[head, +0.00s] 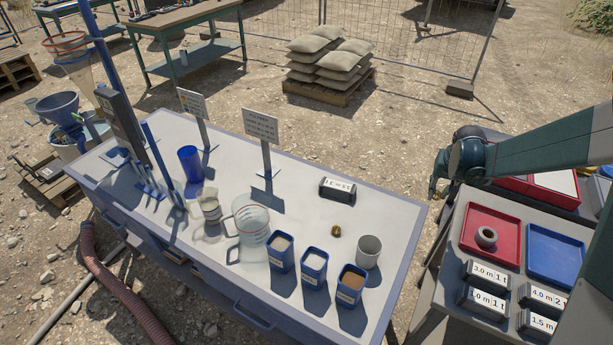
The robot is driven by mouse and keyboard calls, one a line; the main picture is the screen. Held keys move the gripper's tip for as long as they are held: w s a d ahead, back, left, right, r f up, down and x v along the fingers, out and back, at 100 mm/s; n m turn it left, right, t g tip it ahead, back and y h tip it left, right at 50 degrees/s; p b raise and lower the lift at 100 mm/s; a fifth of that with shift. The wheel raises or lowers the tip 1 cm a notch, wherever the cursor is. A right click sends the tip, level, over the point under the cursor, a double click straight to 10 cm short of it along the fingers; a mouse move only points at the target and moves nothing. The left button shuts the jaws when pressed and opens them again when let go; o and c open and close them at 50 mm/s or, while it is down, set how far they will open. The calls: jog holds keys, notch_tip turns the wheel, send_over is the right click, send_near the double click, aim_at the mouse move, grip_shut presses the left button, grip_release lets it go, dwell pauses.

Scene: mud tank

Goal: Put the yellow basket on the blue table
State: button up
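The blue table (330,290) is a bench with blue sides and drawers and a pale grey top, filling the middle of the head view. I see no yellow basket in this view. My arm comes in from the right. My gripper (437,188) is at its end, small and dark, just beyond the table's right corner and above the ground. Its fingers are too small and shadowed to tell whether they are open or shut, or whether they hold anything.
The table carries blue tubs (315,267), a glass jug (252,222), a grey cup (369,251), a blue cup (190,163), a black label block (338,189) and upright signs (261,127). A red tray (480,220) and blue tray (560,256) lie right. The table's right corner is clear.

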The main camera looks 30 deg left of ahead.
jog(key=s+a+n, duration=0.2)
jog(key=s+a, duration=0.2)
jog(key=a, duration=0.6)
jog(key=shift+s+n+y, duration=0.25)
jog(key=shift+n+y, duration=0.05)
jog(key=shift+y, duration=0.1)
jog(key=shift+f, duration=0.1)
jog(key=shift+f, duration=3)
jog(key=shift+f+b, duration=0.4)
jog(key=shift+f, duration=1.5)
jog(key=shift+f, duration=0.1)
